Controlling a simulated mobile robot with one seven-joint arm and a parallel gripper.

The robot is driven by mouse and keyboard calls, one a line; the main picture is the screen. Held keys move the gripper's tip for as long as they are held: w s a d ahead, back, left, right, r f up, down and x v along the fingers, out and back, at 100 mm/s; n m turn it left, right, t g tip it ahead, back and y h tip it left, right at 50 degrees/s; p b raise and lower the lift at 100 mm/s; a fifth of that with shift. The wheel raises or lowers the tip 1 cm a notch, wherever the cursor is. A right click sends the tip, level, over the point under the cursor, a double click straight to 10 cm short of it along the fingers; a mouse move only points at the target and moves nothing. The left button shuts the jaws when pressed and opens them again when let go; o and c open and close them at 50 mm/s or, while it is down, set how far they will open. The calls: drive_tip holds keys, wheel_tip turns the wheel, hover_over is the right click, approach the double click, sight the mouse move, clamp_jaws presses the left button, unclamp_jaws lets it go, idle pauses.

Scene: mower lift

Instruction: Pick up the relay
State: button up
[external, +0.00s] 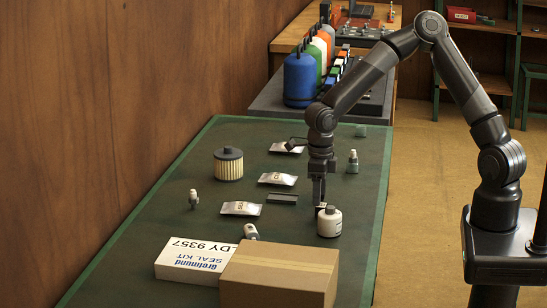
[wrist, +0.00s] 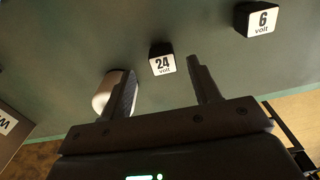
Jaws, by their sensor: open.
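In the wrist view a small dark block with a white label reading "24 volt" (wrist: 162,60) stands on the green bench top, just beyond and between my fingertips. A similar block labelled "6 volt" (wrist: 258,20) is farther up and right. These look like relays; the task does not say which one. My gripper (wrist: 168,78) is open with nothing between its fingers. The blocks are not clearly visible there.
The bottle (wrist: 112,93) is close against the left finger in the wrist view. A cardboard box (external: 280,275) and white seal kit box (external: 196,260) stand at the near end. Silver pouches (external: 277,179), a ribbed filter (external: 228,164) and a small fitting (external: 353,162) stand around.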

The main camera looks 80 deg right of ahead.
wheel_tip(320, 180, down, 5)
drive_tip(key=shift+d+f, duration=0.1)
drive_tip(key=shift+c, duration=0.2)
drive_tip(key=c, duration=1)
drive_tip(key=shift+r, duration=0.6)
wheel_tip(320, 180, up, 3)
drive_tip(key=shift+r, duration=0.1)
drive_tip(key=s+d+r, duration=0.2)
drive_tip(key=d, duration=0.1)
drive_tip(key=s+d+r, duration=0.2)
drive_tip(key=d, duration=0.1)
drive_tip(key=s+d+r, duration=0.2)
drive_tip(key=d, duration=0.2)
drive_tip(key=shift+r, duration=0.35)
